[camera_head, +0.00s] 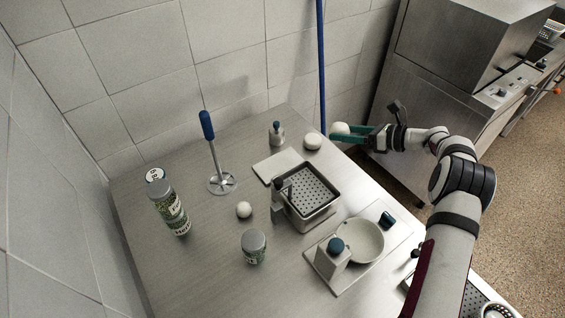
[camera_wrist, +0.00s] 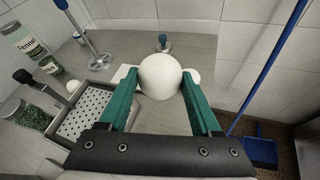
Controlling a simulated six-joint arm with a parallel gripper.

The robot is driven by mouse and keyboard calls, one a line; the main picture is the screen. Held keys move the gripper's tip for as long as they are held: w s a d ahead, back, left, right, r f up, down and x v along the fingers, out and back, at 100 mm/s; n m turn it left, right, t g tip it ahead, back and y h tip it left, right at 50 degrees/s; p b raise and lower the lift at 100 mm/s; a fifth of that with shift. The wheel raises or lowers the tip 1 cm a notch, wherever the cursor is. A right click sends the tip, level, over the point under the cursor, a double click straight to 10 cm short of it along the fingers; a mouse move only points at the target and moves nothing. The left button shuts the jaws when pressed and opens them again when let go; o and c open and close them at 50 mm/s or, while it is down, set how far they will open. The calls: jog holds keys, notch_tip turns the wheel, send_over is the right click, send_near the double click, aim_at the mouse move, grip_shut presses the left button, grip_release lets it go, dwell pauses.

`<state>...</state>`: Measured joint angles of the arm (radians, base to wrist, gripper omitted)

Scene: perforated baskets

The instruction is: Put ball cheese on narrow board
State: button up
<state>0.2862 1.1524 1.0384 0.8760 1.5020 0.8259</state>
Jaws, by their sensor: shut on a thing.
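My gripper (camera_head: 345,133) is shut on a white ball, the ball cheese (camera_head: 339,128), held at its fingertips above the table's far right corner. In the wrist view, the ball cheese (camera_wrist: 160,76) sits between the green fingers of my gripper (camera_wrist: 161,90). A small pale flat board (camera_head: 270,164), which looks like the narrow board, lies on the table to the left of the held ball. The perforated basket stands against its near side. In the wrist view, a bit of this board (camera_wrist: 124,72) shows left of the ball; the rest is hidden.
A white rounded piece (camera_head: 313,142) and a small bottle (camera_head: 277,133) stand near the board. The perforated basket (camera_head: 325,212), a white ball (camera_head: 244,209), a masher (camera_head: 221,182), jars (camera_head: 254,247) and a bowl (camera_head: 361,240) occupy the table. A blue pole (camera_head: 321,60) stands behind.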

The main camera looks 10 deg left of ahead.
jog(key=n+g, duration=0.1)
send_over(300, 157)
notch_tip(300, 157, down, 8)
jog(key=shift+s+r, duration=0.15)
jog(key=shift+r, duration=0.05)
notch_tip(300, 157, down, 3)
jog(key=shift+a+f, duration=0.1)
jog(key=shift+f, duration=0.4)
jog(key=shift+f, duration=0.2)
jog(key=o, duration=1.1)
jog(key=shift+r, duration=0.15)
